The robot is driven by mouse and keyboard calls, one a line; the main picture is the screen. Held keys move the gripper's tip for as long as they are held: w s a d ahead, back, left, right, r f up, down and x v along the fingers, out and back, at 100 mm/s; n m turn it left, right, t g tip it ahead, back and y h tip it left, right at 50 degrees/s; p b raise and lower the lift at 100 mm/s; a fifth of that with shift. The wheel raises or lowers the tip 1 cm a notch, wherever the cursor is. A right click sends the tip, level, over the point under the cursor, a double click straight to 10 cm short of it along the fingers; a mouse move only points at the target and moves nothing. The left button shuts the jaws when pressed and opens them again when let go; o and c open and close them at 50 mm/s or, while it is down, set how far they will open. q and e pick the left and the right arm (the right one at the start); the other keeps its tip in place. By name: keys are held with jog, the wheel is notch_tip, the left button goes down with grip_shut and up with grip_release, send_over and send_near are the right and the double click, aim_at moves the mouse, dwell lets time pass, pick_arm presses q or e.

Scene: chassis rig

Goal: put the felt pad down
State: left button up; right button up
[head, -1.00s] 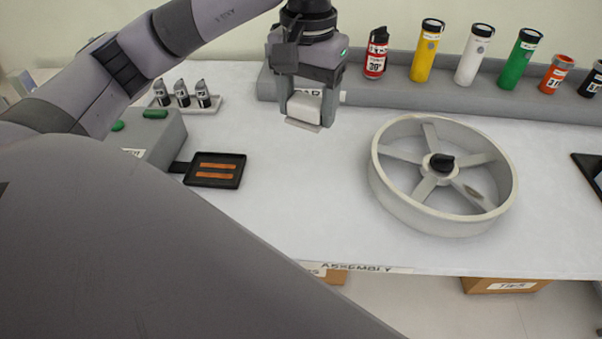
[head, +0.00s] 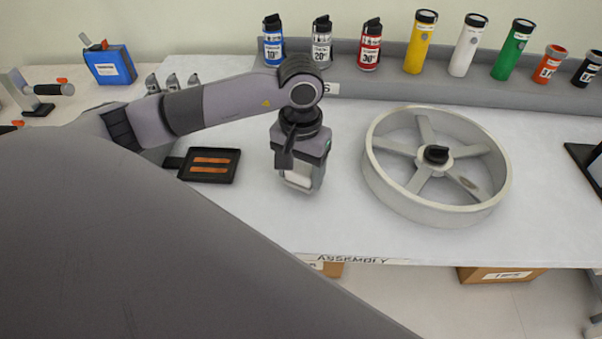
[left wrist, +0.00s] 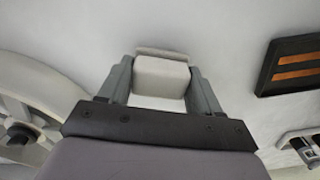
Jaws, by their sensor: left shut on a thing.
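The felt pad (head: 297,180) is a pale off-white block with a thin flat plate along its lower edge. My left gripper (head: 300,182) is shut on it, over the bench between the black tray and the grey wheel. In the left wrist view the felt pad (left wrist: 160,76) sits between the two fingers of the left gripper (left wrist: 160,82). I cannot tell whether its underside touches the bench top (head: 270,226). My right gripper is not in view.
A spoked grey wheel (head: 385,185) with a black hub knob lies to the right. A black tray (head: 209,177) with two orange strips lies to the left. Several bottles and tubes stand on the rear shelf (head: 400,85). The bench front between tray and wheel is clear.

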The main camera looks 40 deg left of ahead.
aim_at(300, 169)
pick_arm(q)
jog(key=shift+f, duration=0.9)
jog(key=shift+f, duration=0.1)
jog(key=shift+f, duration=0.1)
jog(key=o, duration=0.9)
jog(key=shift+o, duration=0.2)
notch_tip(300, 169, up, 12)
jog(key=shift+r+b, duration=0.25)
jog(key=shift+b, duration=0.15)
jog(key=shift+s, duration=0.1)
